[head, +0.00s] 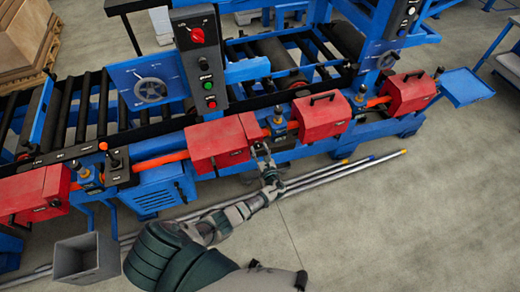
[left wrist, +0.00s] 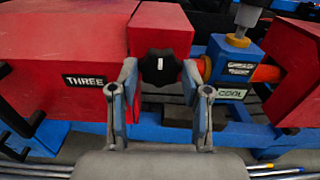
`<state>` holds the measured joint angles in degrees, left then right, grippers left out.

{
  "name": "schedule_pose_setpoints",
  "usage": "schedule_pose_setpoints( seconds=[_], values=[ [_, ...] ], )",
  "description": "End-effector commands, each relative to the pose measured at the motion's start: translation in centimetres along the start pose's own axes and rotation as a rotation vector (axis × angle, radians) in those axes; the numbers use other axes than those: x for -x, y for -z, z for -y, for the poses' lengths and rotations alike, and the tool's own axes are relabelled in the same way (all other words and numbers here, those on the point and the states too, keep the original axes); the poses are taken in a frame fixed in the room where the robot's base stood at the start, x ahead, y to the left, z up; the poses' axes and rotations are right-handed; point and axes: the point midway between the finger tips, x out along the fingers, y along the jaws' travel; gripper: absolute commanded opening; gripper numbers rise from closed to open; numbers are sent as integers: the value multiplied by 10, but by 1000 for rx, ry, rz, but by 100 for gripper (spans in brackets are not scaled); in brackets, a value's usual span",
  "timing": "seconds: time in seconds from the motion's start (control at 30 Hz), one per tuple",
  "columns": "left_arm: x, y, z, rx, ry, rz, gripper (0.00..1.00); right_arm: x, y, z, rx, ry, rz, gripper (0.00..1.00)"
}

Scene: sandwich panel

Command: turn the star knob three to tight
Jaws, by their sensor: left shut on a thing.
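The star knob three (left wrist: 160,66) is a black lobed knob with a white mark, on the face of a red block in the left wrist view. The label THREE (left wrist: 84,80) is on the red housing to its left. My left gripper (head: 263,153) reaches up to this red housing (head: 217,145) in the head view. Its two fingers stand at the left and right sides of the knob and are shut on it. The gripper mostly hides the knob in the head view. My right gripper is not in view.
A control panel (head: 200,60) with a red dial rises behind. Long rods (head: 340,172) lie on the floor in front, and a grey bin (head: 86,258) stands lower left.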

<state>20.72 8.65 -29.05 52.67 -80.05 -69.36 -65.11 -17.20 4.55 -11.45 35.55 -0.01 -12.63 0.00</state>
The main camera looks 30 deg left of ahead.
Motion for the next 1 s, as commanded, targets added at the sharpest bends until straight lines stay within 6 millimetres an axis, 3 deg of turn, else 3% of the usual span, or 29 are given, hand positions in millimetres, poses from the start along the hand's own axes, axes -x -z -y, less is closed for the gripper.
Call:
schedule_pose_setpoints(
  seconds=[0.6,0.63,0.73,1.0],
  values=[
    [-4,-5,2,-40,1,10,13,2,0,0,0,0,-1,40],
    [-4,-5,2,-40,1,10,50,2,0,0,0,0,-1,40],
    [-3,-5,1,-40,0,9,73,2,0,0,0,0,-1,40],
    [0,-3,1,-41,0,5,73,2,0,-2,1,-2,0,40]
  ],
)
